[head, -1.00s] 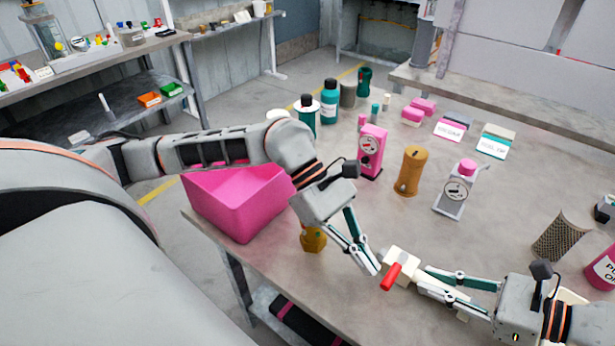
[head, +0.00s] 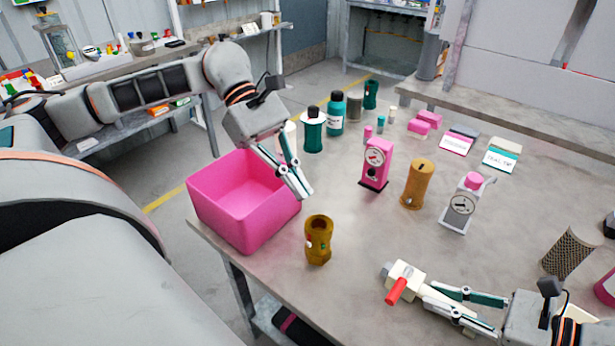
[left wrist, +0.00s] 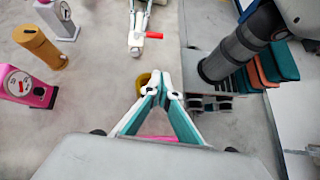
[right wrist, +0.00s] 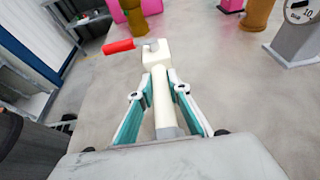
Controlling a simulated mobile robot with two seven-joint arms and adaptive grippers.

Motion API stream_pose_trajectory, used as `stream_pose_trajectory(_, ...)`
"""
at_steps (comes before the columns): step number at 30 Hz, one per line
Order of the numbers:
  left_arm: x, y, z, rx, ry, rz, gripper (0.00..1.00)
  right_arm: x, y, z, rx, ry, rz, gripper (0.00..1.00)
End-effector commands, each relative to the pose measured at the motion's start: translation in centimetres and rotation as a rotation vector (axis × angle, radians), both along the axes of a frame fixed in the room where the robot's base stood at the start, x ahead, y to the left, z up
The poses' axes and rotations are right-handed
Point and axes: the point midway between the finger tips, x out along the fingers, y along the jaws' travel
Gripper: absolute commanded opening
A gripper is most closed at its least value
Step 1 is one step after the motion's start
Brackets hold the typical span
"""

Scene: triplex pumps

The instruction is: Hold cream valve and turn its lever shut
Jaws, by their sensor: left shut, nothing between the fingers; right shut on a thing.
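The cream valve (head: 405,276) is held near the front edge of the table, with its red lever (head: 397,290) sticking out crosswise to its body. In the right wrist view the valve (right wrist: 156,54) shows its red lever (right wrist: 119,46) pointing left, across the long cream stem. My right gripper (head: 424,292) is shut on the valve's stem, also seen in the right wrist view (right wrist: 160,75). My left gripper (head: 304,196) is shut and empty, raised beside the pink bin and well away from the valve. The left wrist view also shows the valve (left wrist: 134,36).
The pink bin (head: 225,215) stands at the table's left edge. A brass fitting (head: 318,240) stands between bin and valve. A pink gauge unit (head: 375,165), an ochre cylinder (head: 417,185) and a grey gauge unit (head: 461,205) stand behind. Table around the valve is clear.

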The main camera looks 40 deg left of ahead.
Motion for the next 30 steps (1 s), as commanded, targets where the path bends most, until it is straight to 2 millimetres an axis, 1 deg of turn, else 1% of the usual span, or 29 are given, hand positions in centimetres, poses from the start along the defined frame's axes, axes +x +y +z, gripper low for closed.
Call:
stream_pose_trajectory(1,0.0,0.42,0.31,0.0,0.001,0.001,0.0,0.02,-0.02,0.01,0.0,0.0,0.0,0.0)
stream_pose_trajectory(4,-0.03,0.85,0.72,-0.001,0.0,0.0,0.0,0.02,-0.02,0.01,0.0,0.0,0.0,0.0)
stream_pose_trajectory(13,-0.04,1.06,0.9,-0.001,0.001,-0.001,0.0,0.04,-0.03,0.0,0.0,0.0,-0.001,0.0)
stream_pose_trajectory(14,-0.04,1.06,0.9,-0.001,0.001,-0.001,0.0,0.04,-0.03,0.0,0.0,0.0,-0.001,0.2)
stream_pose_trajectory(15,-0.04,1.05,0.89,-0.001,0.001,-0.001,0.0,0.04,-0.03,0.0,0.0,0.0,-0.001,0.3)
stream_pose_trajectory(16,-0.04,1.05,0.89,-0.001,0.001,-0.001,0.0,0.04,-0.03,0.0,0.0,0.0,-0.001,0.37)
stream_pose_trajectory(26,-0.04,1.03,0.87,-0.001,0.001,-0.001,0.0,0.04,-0.07,0.02,0.0,0.0,-0.001,0.37)
stream_pose_trajectory(30,-0.04,1.03,0.87,-0.001,0.001,-0.001,0.0,0.09,-0.9,0.29,-0.002,-0.001,-0.002,0.37)
